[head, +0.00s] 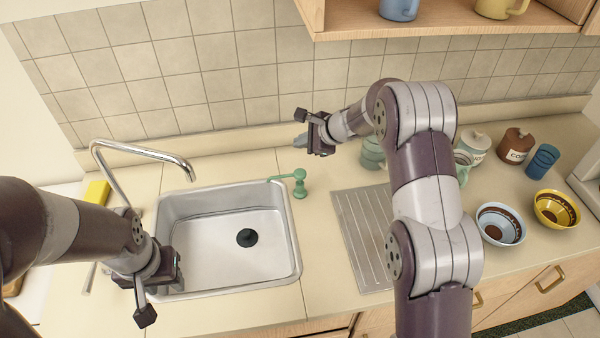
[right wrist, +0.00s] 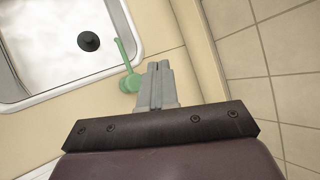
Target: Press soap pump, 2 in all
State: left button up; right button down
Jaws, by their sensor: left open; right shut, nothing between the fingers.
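A green soap pump (head: 298,183) stands upright on the counter at the back right corner of the sink, its spout pointing left over the rim. The soap pump also shows in the right wrist view (right wrist: 130,83), just left of the fingertips. My right gripper (head: 300,128) is shut and empty, behind and above the pump and apart from it. Its closed fingers show in the right wrist view (right wrist: 157,85). My left gripper (head: 160,295) is open and empty over the front left edge of the sink.
The steel sink (head: 296,255) has a black drain (head: 247,237) and a tall faucet (head: 140,150) at its left. A ribbed drainboard (head: 350,225), jars and bowls (head: 501,223) lie to the right. A shelf (head: 350,22) overhangs at the top.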

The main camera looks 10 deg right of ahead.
jog(key=b, duration=0.5)
send_over(297, 171)
jog(key=s+d, duration=0.1)
notch_tip(297, 171, down, 7)
jog(key=shift+s+d+r, duration=0.15)
jog(key=shift+f+b, duration=0.45)
jog(key=shift+b, duration=0.05)
dwell(0.9)
jog(key=shift+f+b, duration=0.5)
jog(key=shift+b, duration=0.1)
jog(key=shift+f+b, duration=1)
dwell(0.7)
jog(key=shift+r, duration=0.1)
jog(key=shift+r+p, duration=1.1)
jog(key=shift+r, duration=0.2)
jog(key=shift+r, duration=0.1)
